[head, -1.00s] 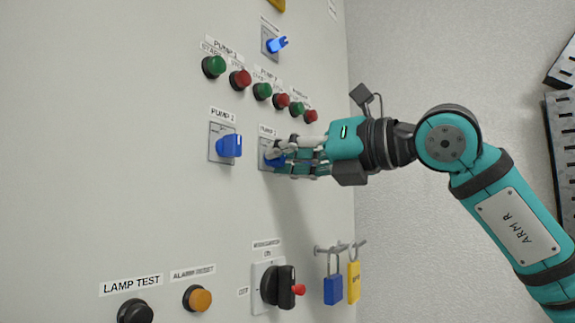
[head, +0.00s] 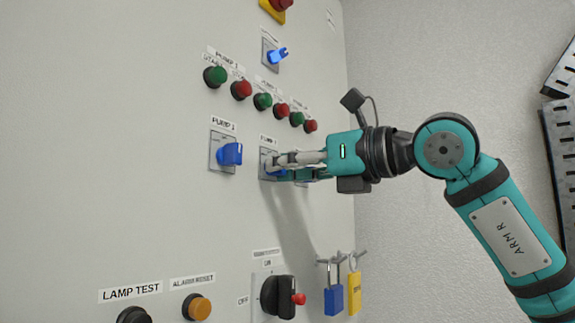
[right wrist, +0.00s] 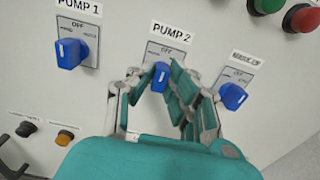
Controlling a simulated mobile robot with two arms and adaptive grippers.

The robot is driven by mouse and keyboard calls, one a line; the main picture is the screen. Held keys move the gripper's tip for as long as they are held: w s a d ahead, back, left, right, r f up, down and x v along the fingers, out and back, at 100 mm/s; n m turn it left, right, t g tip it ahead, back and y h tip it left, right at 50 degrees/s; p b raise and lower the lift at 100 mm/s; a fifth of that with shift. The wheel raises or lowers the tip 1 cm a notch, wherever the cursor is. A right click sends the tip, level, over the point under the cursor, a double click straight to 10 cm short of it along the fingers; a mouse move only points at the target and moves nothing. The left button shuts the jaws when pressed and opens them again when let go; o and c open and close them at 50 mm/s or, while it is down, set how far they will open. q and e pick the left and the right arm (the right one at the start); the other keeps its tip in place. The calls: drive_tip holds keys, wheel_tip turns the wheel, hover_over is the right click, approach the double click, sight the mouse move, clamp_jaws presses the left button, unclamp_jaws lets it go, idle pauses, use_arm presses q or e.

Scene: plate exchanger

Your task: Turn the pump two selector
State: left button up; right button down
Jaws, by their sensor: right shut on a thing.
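The pump two selector (right wrist: 160,76) is a blue knob on a grey plate under the PUMP 2 label in the right wrist view. In the head view its plate (head: 264,160) is mostly hidden behind the fingers. My right gripper (head: 278,167) reaches in from the right and is shut on the blue knob. In the right wrist view the fingers of the gripper (right wrist: 155,88) stand on both sides of the knob. My left gripper is not in view.
The pump one selector (head: 231,154) is to the left. Another blue selector (right wrist: 232,96) is close to the right of the fingers. Green and red buttons (head: 263,101) run above. A black rotary switch (head: 277,297) and padlocks (head: 334,299) are below.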

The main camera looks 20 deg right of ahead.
drive_tip(key=shift+f, duration=0.1)
drive_tip(key=c, duration=1.3)
unclamp_jaws()
drive_tip(key=shift+c, duration=0.2)
drive_tip(key=shift+o, duration=0.3)
drive_tip(key=shift+w+a, duration=0.1)
drive_tip(key=shift+w, duration=0.05)
drive_tip(key=v, duration=1.2)
